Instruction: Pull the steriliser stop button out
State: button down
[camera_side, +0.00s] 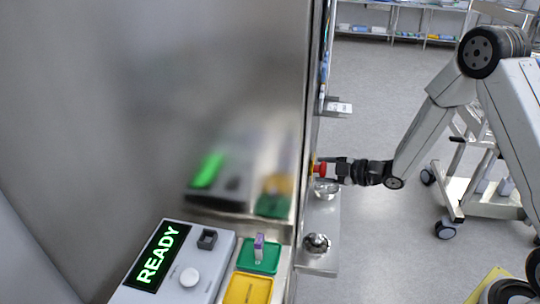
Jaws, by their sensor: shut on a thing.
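The steriliser stop button (319,169) is a small red knob on the front face of the tall metal steriliser panel (313,120), right of the picture's middle. A bit of yellow shows behind it against the panel. My gripper (328,169) reaches in from the right, level with the button, and its jaws are shut on the red knob. The fingertips are small here and partly cover the button. How far the button stands out from the panel cannot be told.
Below my gripper a steel shelf (320,215) carries a metal bowl (326,188) and a round shiny piece (316,243). A bracket with a white label (338,107) juts out above. A control box (213,266) reads READY, beside green (270,262) and yellow (240,290) trays. A wheeled trolley (470,200) stands behind my arm.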

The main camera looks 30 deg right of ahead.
jog(key=shift+s+d, duration=0.3)
grip_release()
jog(key=shift+v, duration=3.95)
jog(key=shift+w, duration=0.1)
